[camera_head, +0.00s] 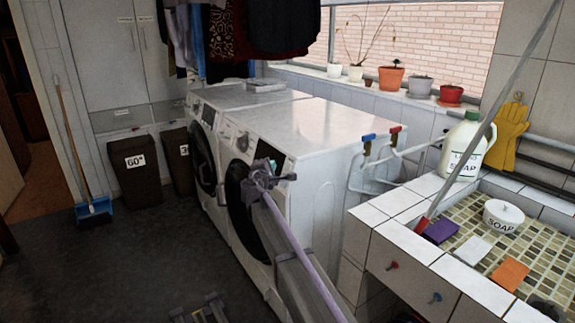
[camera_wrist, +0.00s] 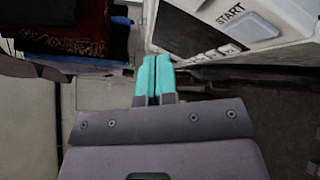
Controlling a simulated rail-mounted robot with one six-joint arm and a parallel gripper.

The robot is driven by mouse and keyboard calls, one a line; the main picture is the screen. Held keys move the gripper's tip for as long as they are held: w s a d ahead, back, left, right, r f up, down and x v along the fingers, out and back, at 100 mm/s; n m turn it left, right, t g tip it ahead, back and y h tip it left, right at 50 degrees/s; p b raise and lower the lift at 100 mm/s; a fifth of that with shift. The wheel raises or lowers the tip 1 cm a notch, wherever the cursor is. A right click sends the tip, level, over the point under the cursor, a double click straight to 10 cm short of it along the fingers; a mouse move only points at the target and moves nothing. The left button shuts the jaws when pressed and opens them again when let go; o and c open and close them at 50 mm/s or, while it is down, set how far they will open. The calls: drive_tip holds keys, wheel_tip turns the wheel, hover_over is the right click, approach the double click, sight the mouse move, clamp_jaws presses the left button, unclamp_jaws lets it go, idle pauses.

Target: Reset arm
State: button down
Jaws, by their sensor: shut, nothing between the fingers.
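My gripper (camera_head: 268,166) is in front of the nearer washing machine (camera_head: 310,127), beside its control panel, in the head view. In the wrist view my gripper (camera_wrist: 154,78) shows two teal fingertips pressed together with nothing between them. The wrist view also shows the machine's panel (camera_wrist: 245,27), with a START button and several small buttons, to the right of the fingers. Whether the gripper touches the machine cannot be told. My arm hides part of the machine's front and round door.
A second washing machine (camera_head: 245,96) stands behind the first. Two dark bins (camera_head: 135,172) and a broom with a blue dustpan (camera_head: 94,210) stand at the left. The tiled sink (camera_head: 500,235) is at the right. Clothes (camera_head: 275,30) hang above.

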drive_tip(key=shift+s+a+r, duration=0.35)
drive_tip(key=shift+s+a, duration=0.25)
drive_tip(key=shift+a, duration=0.25)
drive_tip(key=s+d+f+m+g+h, duration=0.1)
drive_tip(key=s+d+f+m+g, duration=0.45)
drive_tip(key=s+d, duration=0.35)
drive_tip(key=s+d+f+m+g+h, duration=0.2)
drive_tip(key=s+d+f+m+g, duration=0.4)
drive_tip(key=s, duration=0.4)
drive_tip(key=s+d+f+m+g+y, duration=0.2)
drive_tip(key=s+d+m, duration=0.15)
drive_tip(key=s, duration=0.55)
drive_tip(key=s+d+f+m+g+y, duration=0.2)
drive_tip(key=s+d, duration=0.3)
drive_tip(key=s, duration=0.4)
drive_tip(key=s+d+f+m+g+y, duration=0.25)
drive_tip(key=s+d, duration=0.25)
drive_tip(key=s, duration=0.4)
wheel_tip(320, 180, up, 14)
drive_tip(key=w+p, duration=0.1)
drive_tip(key=p, duration=1.2)
drive_tip(key=shift+w+d+f+t, duration=0.15)
drive_tip(key=shift+d+f+t, duration=0.1)
drive_tip(key=shift+d+t, duration=0.1)
